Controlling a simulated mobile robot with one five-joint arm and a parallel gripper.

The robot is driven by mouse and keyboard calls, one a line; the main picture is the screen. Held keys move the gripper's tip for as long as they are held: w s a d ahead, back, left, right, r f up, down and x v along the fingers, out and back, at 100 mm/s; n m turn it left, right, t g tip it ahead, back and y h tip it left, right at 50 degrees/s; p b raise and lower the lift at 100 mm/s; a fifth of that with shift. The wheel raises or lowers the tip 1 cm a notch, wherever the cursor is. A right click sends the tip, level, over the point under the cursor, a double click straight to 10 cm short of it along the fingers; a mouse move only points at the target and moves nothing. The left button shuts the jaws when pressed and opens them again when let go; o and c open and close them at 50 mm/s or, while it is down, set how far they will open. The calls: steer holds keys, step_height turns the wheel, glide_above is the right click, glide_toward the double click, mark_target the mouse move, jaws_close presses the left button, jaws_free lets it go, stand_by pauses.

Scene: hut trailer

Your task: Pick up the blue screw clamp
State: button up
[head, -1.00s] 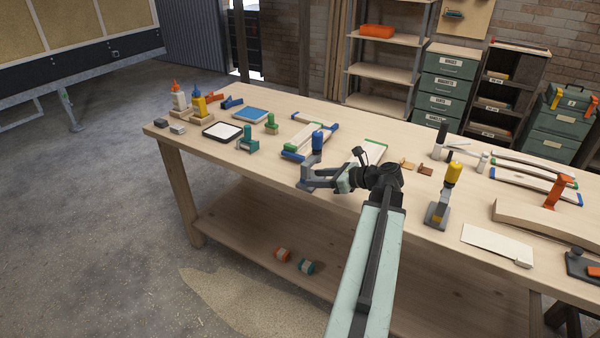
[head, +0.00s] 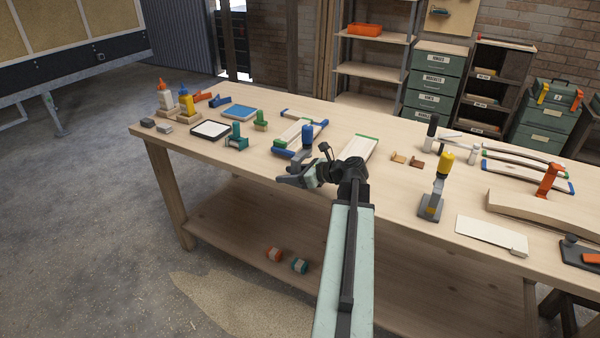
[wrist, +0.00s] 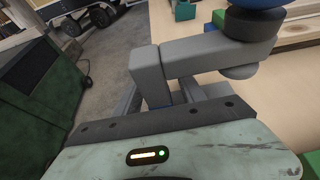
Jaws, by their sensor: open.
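The blue screw clamp (head: 307,135) stands upright near the front edge of the workbench, its blue handle on top and its grey frame partly hidden by my gripper. My gripper (head: 288,175) is open in front of the clamp, at the bench's front edge. In the wrist view the clamp's grey frame (wrist: 215,52) is very close, with its black collar and the bottom of its blue handle cut off at the top right. Its grey upright stands near the space between my fingers (wrist: 165,98); I cannot tell whether they touch it.
The workbench (head: 400,215) extends to both sides. Behind the clamp lie boards with blue clamp ends (head: 297,130) and a green-ended board (head: 358,148). A yellow-handled screw clamp (head: 437,185) stands to the right. Glue bottles (head: 186,100) stand far left.

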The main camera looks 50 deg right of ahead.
jaws_close()
stand_by(1.3)
